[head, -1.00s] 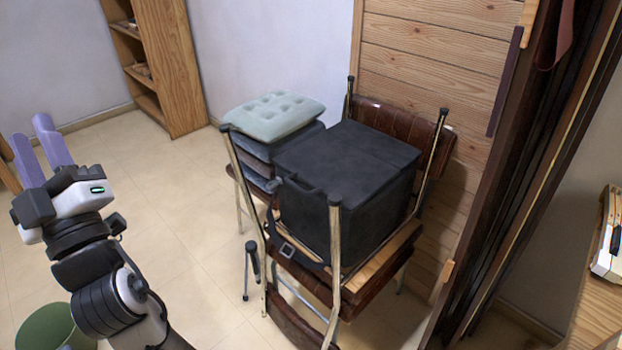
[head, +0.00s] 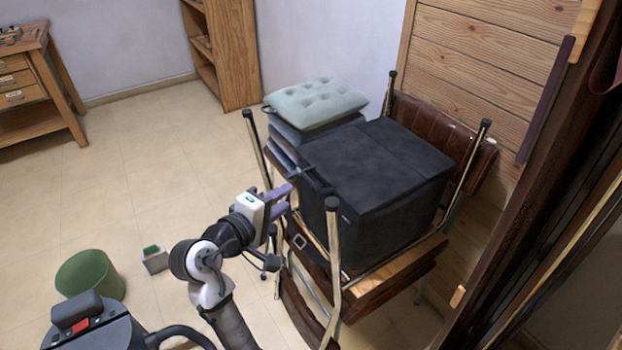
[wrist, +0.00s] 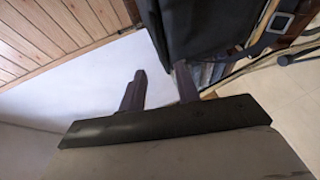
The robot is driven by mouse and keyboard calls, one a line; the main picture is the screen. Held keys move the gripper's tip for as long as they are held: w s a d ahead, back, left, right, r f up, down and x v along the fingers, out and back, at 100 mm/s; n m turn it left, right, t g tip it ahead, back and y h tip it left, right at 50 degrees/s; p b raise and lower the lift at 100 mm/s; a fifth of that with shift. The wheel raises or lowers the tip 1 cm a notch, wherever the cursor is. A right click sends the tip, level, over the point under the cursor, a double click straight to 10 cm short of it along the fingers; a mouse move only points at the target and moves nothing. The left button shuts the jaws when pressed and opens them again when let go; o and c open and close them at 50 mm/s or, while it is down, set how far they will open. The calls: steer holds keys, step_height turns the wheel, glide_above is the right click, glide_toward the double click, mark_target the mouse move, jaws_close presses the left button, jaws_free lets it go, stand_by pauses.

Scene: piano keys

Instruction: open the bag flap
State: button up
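A black box-shaped bag (head: 385,195) sits upright on a pair of stacked chairs. Its top flap (head: 375,150) lies flat and closed, with a seam across it. A dark handle or strap (head: 318,180) sticks out at its left side. My gripper (head: 290,193) is just left of the bag, its purple fingers pointing toward that side; I cannot tell whether they touch it. In the wrist view the fingers (wrist: 160,76) are apart with nothing between them, and the dark bag (wrist: 205,25) is beyond them. The bag's far sides are hidden.
Metal chair legs (head: 334,270) rise beside the bag, close to my gripper. A pale cushion (head: 315,103) tops a pile behind the bag. A wooden panel wall (head: 475,70) stands behind right. A green bin (head: 90,272) is on the floor; the tiled floor at left is mostly clear.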

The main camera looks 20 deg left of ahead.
mark_target(307, 181)
steer(key=x, duration=1)
steer(key=shift+w+d+p, duration=0.1)
steer(key=shift+w+p, duration=0.15)
steer(key=shift+p, duration=0.1)
jaws_close()
